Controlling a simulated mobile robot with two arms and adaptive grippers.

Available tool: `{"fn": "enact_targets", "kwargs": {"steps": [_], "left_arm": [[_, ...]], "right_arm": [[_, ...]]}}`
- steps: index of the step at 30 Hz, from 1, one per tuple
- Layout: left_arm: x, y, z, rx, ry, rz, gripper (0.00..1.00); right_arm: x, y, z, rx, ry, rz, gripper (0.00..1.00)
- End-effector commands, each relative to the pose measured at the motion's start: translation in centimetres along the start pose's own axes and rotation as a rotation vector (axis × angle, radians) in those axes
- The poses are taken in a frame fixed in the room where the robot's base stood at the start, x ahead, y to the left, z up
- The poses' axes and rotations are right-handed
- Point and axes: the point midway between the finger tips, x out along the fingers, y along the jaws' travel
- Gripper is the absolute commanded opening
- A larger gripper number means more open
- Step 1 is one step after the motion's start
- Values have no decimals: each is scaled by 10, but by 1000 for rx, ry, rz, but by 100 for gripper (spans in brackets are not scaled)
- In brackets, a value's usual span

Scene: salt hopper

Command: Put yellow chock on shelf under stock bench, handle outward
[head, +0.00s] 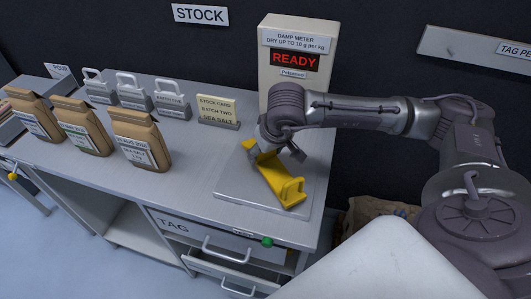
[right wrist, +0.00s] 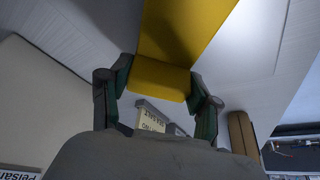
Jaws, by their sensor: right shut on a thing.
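The yellow chock (head: 275,182) is over the metal plate of the damp meter on the stock bench, with its looped handle at the lower right. My right gripper (head: 274,150) is shut on the chock's far end. In the right wrist view the chock (right wrist: 178,40) sits between both fingers of the gripper (right wrist: 158,88). I cannot tell whether the chock touches the plate. The stock bench (head: 195,170) has an open shelf space (head: 140,226) under its top at the left. My left gripper is not in view.
The damp meter (head: 293,62) reads READY at the bench's back. Three brown bags (head: 138,140), several grey labelled weights (head: 133,91) and a stock card (head: 217,112) stand on the bench. Drawers (head: 215,240) are at the right underneath, the lower one partly open. A sack (head: 372,212) lies right of the bench.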

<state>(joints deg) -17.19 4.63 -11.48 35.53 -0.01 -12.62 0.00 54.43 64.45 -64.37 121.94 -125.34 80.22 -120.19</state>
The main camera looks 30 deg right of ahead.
Motion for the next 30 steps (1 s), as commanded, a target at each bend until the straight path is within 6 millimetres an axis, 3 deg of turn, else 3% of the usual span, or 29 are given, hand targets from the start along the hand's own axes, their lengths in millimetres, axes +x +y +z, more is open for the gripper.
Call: {"fn": "enact_targets", "kwargs": {"steps": [3, 14, 15, 18, 19, 30], "left_arm": [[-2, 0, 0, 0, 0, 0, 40], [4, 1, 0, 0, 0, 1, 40], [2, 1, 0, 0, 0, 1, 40], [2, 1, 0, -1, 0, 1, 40], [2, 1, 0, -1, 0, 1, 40], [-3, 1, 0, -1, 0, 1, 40]], "right_arm": [[11, 0, 5, 0, 0, -1, 4], [16, 0, 6, 0, 3, -1, 4], [15, 0, 6, 0, 1, -1, 67], [15, 0, 6, 0, 1, 0, 84], [15, 0, 6, 0, 1, 0, 87], [11, 0, 4, 0, 1, 0, 87]]}}
